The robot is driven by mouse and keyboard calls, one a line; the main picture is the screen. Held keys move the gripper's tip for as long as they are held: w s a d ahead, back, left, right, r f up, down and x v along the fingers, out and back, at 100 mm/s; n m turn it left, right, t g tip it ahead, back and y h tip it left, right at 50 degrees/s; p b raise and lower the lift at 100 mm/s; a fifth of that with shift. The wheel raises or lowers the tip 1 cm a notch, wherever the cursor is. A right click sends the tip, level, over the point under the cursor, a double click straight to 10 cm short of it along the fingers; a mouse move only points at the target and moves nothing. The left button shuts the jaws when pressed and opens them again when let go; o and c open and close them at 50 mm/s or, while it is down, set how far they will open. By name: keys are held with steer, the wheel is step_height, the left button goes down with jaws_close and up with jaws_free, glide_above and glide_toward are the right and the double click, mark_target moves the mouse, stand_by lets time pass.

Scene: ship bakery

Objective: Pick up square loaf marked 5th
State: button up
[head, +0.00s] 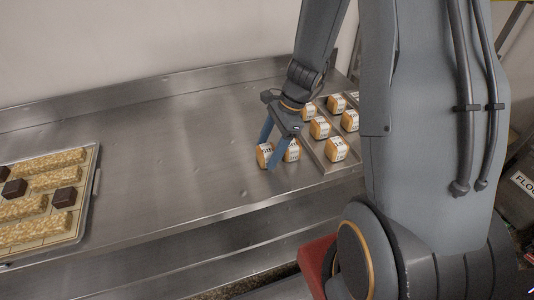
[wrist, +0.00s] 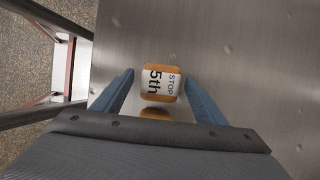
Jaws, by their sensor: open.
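The square loaf marked 5th (wrist: 160,82) lies on the steel counter in the wrist view. It has an orange-brown crust and a white label reading "5th" and "STOP". My gripper (wrist: 158,83) is open, with one blue finger on each side of the loaf and a gap on both sides. In the head view my gripper (head: 271,154) points down at the loaves near the counter's front edge. The loaf at its left finger (head: 264,155) is partly hidden. A second loaf (wrist: 155,113) shows behind it, mostly covered by my gripper's body.
A metal tray (head: 318,160) with several labelled loaves stands just right of my gripper. A tray (head: 96,178) of oat bars and dark blocks lies at the far left. The counter (head: 180,135) between them is clear. Its front edge is close to the loaves.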

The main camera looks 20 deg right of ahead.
steer(key=shift+a+f, duration=0.3)
steer(key=shift+f, duration=0.35)
steer(key=shift+c, duration=0.2)
steer(key=c, duration=1.1)
steer(key=shift+r, duration=0.15)
